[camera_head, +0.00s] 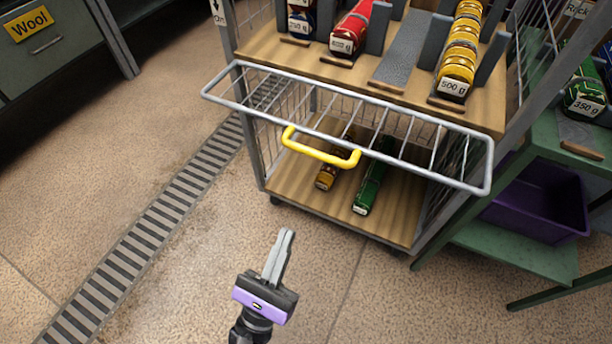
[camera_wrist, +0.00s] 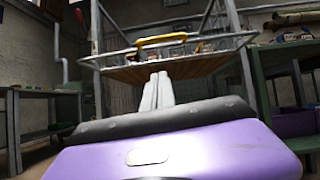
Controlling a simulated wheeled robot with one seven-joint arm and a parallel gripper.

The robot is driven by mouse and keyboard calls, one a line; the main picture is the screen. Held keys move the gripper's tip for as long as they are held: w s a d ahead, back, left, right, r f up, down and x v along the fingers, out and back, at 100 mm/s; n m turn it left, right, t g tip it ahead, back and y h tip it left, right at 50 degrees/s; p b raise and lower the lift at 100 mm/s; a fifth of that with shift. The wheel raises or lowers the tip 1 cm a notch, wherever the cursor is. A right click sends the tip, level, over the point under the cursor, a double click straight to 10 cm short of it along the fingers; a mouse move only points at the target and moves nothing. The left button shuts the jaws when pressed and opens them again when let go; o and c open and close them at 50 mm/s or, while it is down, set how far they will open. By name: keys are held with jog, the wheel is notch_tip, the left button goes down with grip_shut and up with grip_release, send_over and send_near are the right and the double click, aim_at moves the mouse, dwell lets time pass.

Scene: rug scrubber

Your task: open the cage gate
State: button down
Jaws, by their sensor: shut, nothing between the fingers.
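The cage gate (camera_head: 425,170) is a pale wire frame on the front of a wheeled cage trolley. It juts outward just below the wooden upper shelf (camera_head: 300,60), and the lower bay's front shows open beneath it. Its yellow handle (camera_head: 320,150) sits on the outer bar. The handle also shows in the wrist view (camera_wrist: 162,40), beyond and above my fingertips. My gripper (camera_head: 286,234) is shut and empty, in front of the trolley and apart from gate and handle. Its closed fingers show in the wrist view (camera_wrist: 158,78).
A yellow roll (camera_head: 325,178) and a green roll (camera_head: 370,187) lie on the trolley's lower deck. A green table (camera_head: 545,140) with a purple bin (camera_head: 540,200) is at right. A floor grate (camera_head: 165,220) runs left; floor there is clear.

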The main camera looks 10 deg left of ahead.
aim_at(310, 154)
jog(key=w+d+r+m+p, duration=0.1)
jog(key=w+d+r, duration=0.2)
jog(key=w+r, duration=0.5)
jog(key=shift+w+d+r+h, duration=0.2)
jog(key=shift+d+r+h, duration=0.2)
jog(key=shift+r, duration=0.4)
jog(key=shift+a+r+g+y+p, duration=0.15)
jog(key=shift+r+g+p, duration=0.25)
jog(key=shift+r+p, duration=0.6)
jog(key=shift+d+r+g+y+p, duration=0.1)
jog(key=shift+r+g+p, duration=0.3)
jog(key=shift+r+p, duration=0.6)
jog(key=shift+a+r+g+y+p, duration=0.15)
jog(key=shift+r+g+p, duration=0.25)
jog(key=shift+r+p, duration=0.6)
jog(key=shift+d+r, duration=0.1)
jog(key=shift+b, duration=0.3)
